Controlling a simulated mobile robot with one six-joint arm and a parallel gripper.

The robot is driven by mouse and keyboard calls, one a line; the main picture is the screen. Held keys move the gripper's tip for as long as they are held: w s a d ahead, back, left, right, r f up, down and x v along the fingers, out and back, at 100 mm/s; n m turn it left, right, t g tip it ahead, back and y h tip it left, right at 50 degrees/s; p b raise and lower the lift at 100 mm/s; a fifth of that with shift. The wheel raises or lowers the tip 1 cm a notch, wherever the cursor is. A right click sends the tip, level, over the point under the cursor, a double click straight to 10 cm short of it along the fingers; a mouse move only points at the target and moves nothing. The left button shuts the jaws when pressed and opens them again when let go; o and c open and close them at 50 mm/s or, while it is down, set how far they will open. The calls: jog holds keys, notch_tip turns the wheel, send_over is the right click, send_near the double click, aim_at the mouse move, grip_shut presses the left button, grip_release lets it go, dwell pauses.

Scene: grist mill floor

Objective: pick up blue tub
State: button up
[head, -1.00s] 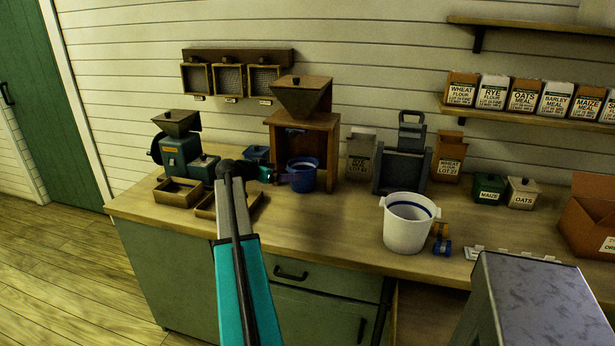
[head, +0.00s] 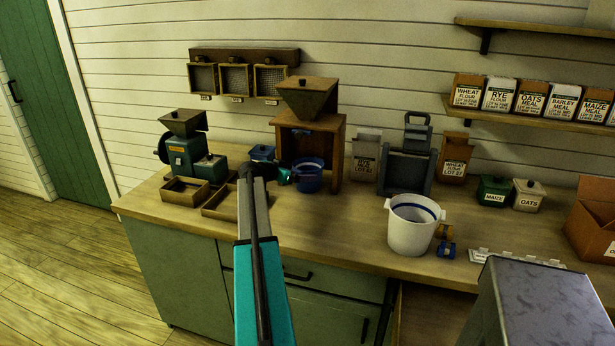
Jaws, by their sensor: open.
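A round, open blue tub (head: 313,178) stands on the bench at the front of the wooden hopper mill, under its hopper. My gripper (head: 299,177) is open at the left and near side of this tub, very close to it. My gripper partly covers the tub's left side. Whether the fingers touch or straddle its wall is too small and dark to tell. A smaller blue container (head: 262,153) sits behind and to the left, partly hidden by my arm.
The wooden mill (head: 338,150) stands around and behind the tub. Wooden trays (head: 185,191) and a teal grinder (head: 183,152) are on the left. A white bucket (head: 411,232) stands at the right front. The bench between tub and bucket is clear.

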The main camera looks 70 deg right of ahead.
aim_at(317, 166)
jog(key=shift+s+d+f, duration=0.25)
jog(key=shift+d, duration=0.35)
jog(key=shift+f+p+x, duration=0.15)
jog(key=shift+p+x, duration=0.4)
jog(key=shift+x, duration=0.75)
jog(key=shift+f+p+x, duration=0.15)
jog(key=shift+p+x, duration=0.4)
jog(key=shift+x, duration=0.75)
jog(key=shift+s+a, duration=0.1)
jog(key=shift+a, duration=0.1)
jog(key=shift+r, duration=0.1)
jog(key=c, duration=1)
jog(key=shift+r, duration=0.1)
jog(key=shift+c, duration=0.2)
jog(key=shift+r+b, duration=0.6)
jog(key=shift+r, duration=1.05)
jog(key=w+a+r+b, duration=0.1)
jog(key=a+b, duration=0.3)
jog(key=a, duration=1.2)
jog(key=shift+w+r, duration=0.25)
